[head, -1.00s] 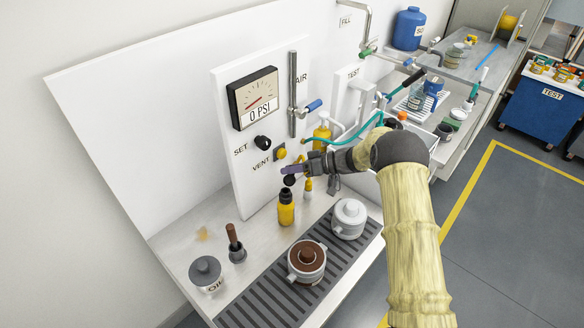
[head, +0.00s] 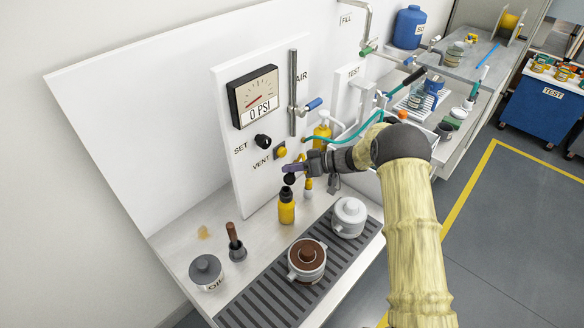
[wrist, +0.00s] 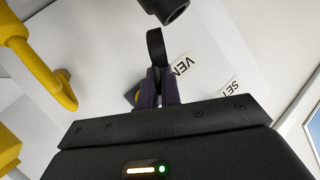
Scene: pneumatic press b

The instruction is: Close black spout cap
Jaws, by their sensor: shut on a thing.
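A yellow bottle (head: 287,211) with a dark neck (head: 286,193) stands upright on the bench below the gauge panel. The black spout cap (head: 289,180) is just above the neck in the head view. My gripper (head: 297,169) comes in from the right and is shut on the cap. In the wrist view the purple-grey fingers (wrist: 157,88) pinch a thin black piece of the cap (wrist: 155,46). A black cylinder (wrist: 168,7) is at the top of that view; I cannot tell which thing it is. In the head view a small gap seems to separate cap and neck.
The white panel behind holds a gauge (head: 254,97), a black knob (head: 262,140) and a yellow vent button (head: 280,152). A yellow pump bottle (head: 322,129) stands behind my gripper.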

